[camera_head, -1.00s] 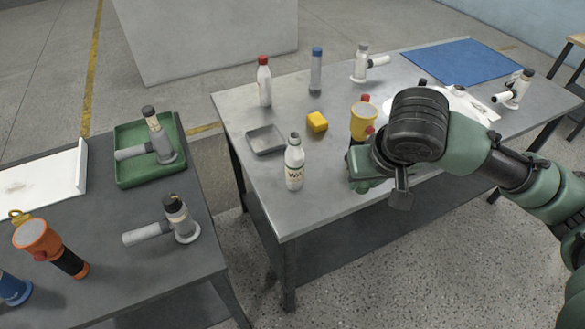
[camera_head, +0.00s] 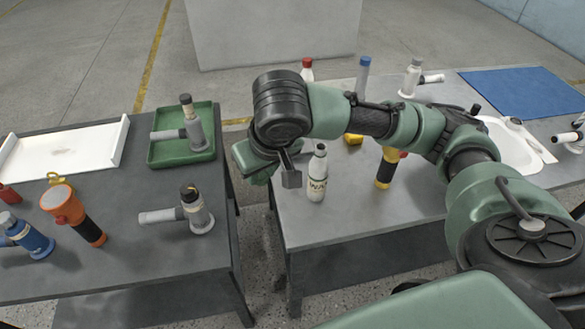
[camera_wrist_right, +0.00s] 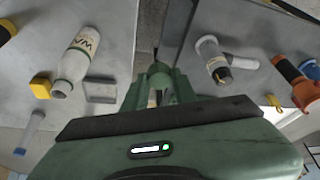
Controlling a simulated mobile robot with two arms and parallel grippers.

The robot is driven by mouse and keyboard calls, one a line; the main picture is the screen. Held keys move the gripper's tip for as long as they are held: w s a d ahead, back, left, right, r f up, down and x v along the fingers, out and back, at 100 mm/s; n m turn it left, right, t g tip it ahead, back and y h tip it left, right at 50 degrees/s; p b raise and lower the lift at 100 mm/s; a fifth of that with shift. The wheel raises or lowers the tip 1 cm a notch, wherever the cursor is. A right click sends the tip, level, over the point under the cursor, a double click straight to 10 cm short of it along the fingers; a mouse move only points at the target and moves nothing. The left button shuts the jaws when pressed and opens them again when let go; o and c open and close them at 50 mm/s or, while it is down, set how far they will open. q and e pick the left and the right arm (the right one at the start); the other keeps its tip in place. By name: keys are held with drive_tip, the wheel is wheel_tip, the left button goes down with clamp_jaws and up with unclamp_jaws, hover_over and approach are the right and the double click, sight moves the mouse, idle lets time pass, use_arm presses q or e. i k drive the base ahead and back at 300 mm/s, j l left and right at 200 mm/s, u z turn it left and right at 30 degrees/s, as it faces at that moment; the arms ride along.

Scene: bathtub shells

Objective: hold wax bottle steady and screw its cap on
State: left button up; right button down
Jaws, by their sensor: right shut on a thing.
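The white wax bottle (camera_head: 317,182) stands upright near the front left edge of the right table. Its label is partly visible, and its neck shows a dark grey top; I cannot tell whether that is a cap or an open mouth. It also shows in the right wrist view (camera_wrist_right: 77,57), left of the fingers. My right gripper (camera_head: 257,178) is left of the bottle, apart from it, over the gap between the tables. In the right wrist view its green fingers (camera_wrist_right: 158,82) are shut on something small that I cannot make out. My left gripper is not in view.
The left table has a green tray (camera_head: 156,154), a white tray (camera_head: 105,146), grey flashlights (camera_head: 197,212) and an orange flashlight (camera_head: 72,214). On the right table are a yellow block (camera_head: 353,139), a yellow flashlight (camera_head: 386,168) and a blue mat (camera_head: 530,95). My right arm crosses over that table.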

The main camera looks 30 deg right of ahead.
sight(319, 166)
drive_tip(key=k+l+u, duration=0.1)
drive_tip(key=l, duration=0.25)
drive_tip(key=l+u, duration=0.1)
drive_tip(key=l, duration=0.25)
drive_tip(key=k+l+u, duration=0.1)
drive_tip(key=l, duration=0.25)
drive_tip(key=k+l+u, duration=0.1)
drive_tip(key=l, duration=0.25)
drive_tip(key=k+l+u, duration=0.1)
drive_tip(key=l, duration=0.25)
drive_tip(key=k, duration=0.1)
